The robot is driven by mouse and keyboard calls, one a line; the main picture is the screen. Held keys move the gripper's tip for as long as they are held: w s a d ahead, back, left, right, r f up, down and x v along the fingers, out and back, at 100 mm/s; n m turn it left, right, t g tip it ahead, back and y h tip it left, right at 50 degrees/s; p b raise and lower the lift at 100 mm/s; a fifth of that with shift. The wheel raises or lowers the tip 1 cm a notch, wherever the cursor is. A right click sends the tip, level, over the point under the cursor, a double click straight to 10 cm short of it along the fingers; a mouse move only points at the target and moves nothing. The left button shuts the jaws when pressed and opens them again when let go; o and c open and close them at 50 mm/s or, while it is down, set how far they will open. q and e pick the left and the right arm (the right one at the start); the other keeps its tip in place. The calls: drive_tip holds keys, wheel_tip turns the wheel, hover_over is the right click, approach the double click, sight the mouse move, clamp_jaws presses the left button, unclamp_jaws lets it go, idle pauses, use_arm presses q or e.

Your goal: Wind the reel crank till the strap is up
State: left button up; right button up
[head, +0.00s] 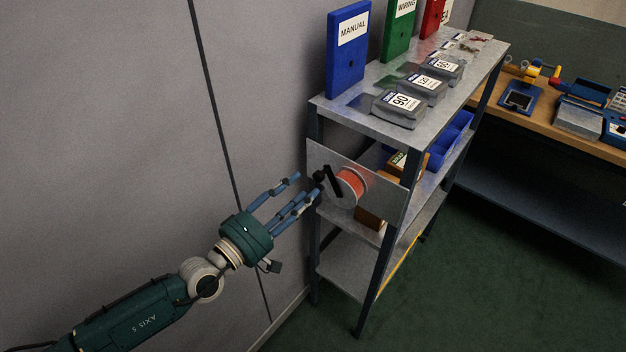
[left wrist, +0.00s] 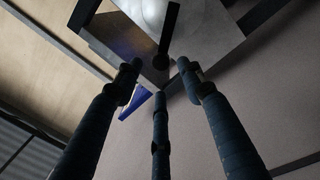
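The reel (head: 352,187), wound with orange-red strap, is mounted on a grey plate at the near end of the shelf unit. Its black crank (head: 333,181) points up and left, with a dark knob at the plate's left side. My left gripper (head: 304,190) has its three fingers spread, with the tips just left of the crank and reaching toward it. In the left wrist view the crank (left wrist: 169,33) hangs down to its knob between and beyond the fingertips; contact cannot be told. No loose strap end can be made out. My right gripper is not in view.
The metal shelf unit (head: 395,135) carries a blue MANUAL binder (head: 347,55), other binders and grey boxes on top. Cartons and blue bins are on lower shelves. A workbench (head: 560,115) is at the right; green floor between is clear.

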use_arm(q)
drive_tip(key=v, duration=0.5)
drive_tip(key=shift+s, duration=0.1)
idle(0.6)
